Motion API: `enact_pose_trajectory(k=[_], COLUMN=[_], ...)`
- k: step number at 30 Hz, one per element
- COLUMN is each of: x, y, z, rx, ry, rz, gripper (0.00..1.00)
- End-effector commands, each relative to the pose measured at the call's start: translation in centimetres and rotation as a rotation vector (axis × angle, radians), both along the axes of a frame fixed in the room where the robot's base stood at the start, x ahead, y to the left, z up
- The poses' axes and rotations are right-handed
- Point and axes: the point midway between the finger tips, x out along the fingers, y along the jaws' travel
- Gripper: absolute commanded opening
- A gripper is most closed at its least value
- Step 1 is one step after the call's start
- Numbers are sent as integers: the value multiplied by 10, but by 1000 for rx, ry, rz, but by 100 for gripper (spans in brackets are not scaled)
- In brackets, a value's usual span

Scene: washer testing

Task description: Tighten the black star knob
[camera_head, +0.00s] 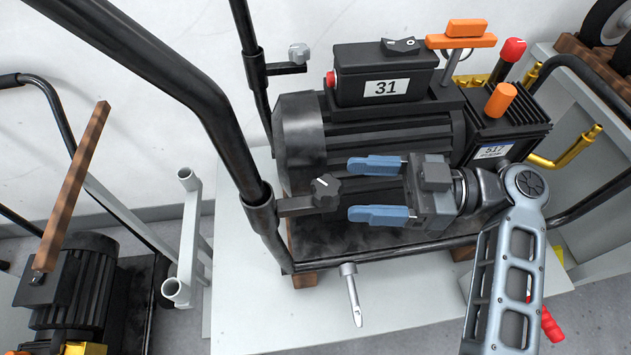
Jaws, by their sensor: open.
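The black star knob (325,188) has a light mark on its face. It sits on a short dark bracket by the lower end of the black tube frame, left of my gripper. My gripper (362,190) points left with its two blue fingers apart and nothing between them. The fingertips are a little to the right of the knob, one above its level and one below. The picture shows a small gap between fingertips and knob, but I cannot tell the depth exactly.
A dark motor unit labelled 31 (386,88) stands behind my gripper. A grey knob (299,53) is on the farther tube. A silver lever (351,292) hangs below the frame. Orange and brass handles (565,150) are at right. A second machine (75,285) stands at left.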

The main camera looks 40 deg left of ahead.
Motion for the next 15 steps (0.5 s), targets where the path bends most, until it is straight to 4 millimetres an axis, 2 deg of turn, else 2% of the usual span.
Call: enact_pose_trajectory(k=[15], x=[-43], y=[53], z=[1], rx=[-4], ry=[2], rz=[0], gripper=[70])
